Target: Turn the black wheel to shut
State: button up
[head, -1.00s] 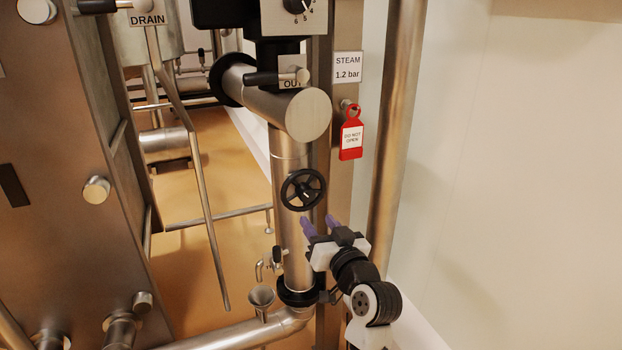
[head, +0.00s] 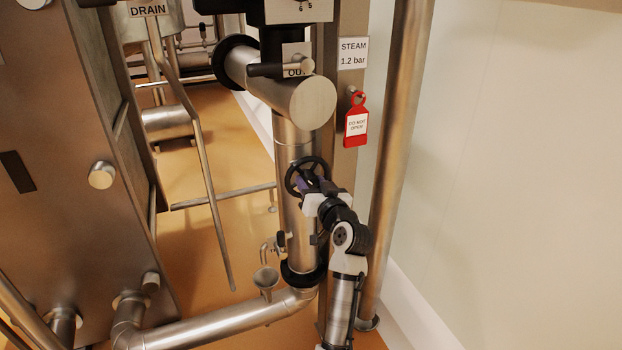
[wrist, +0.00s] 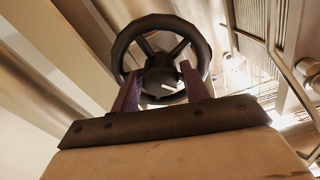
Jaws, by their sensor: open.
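The black wheel (head: 293,176) is a spoked handwheel on the front of the vertical steel pipe. It also shows in the wrist view (wrist: 122,42), with its rim, spokes and round hub in plain sight. My gripper (head: 311,183) is at the wheel, covering its lower right part in the head view. In the wrist view my gripper (wrist: 160,82) is open, with one purple finger on each side of the hub, over the lower half of the wheel. I cannot tell whether the fingertips touch the wheel or pass between its spokes.
The vertical pipe (head: 294,225) stands behind the wheel. A red DO NOT OPEN tag (head: 356,122) hangs at upper right under the STEAM sign (head: 353,53). A handle (head: 281,69) by the OUT label is above. A small funnel (head: 266,280) sits low left. A tall pipe (head: 397,150) stands right.

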jog(key=shift+w+a, duration=0.2)
jog(key=shift+w, duration=0.2)
jog(key=shift+c, duration=0.2)
jog(key=c, duration=0.7)
jog(key=shift+o, duration=0.2)
jog(key=shift+m, duration=0.3)
jog(key=m+p, duration=0.2)
jog(key=m, duration=0.2)
jog(key=shift+r, duration=0.1)
jog(key=shift+m+p, duration=1.25)
jog(key=shift+m, duration=1.05)
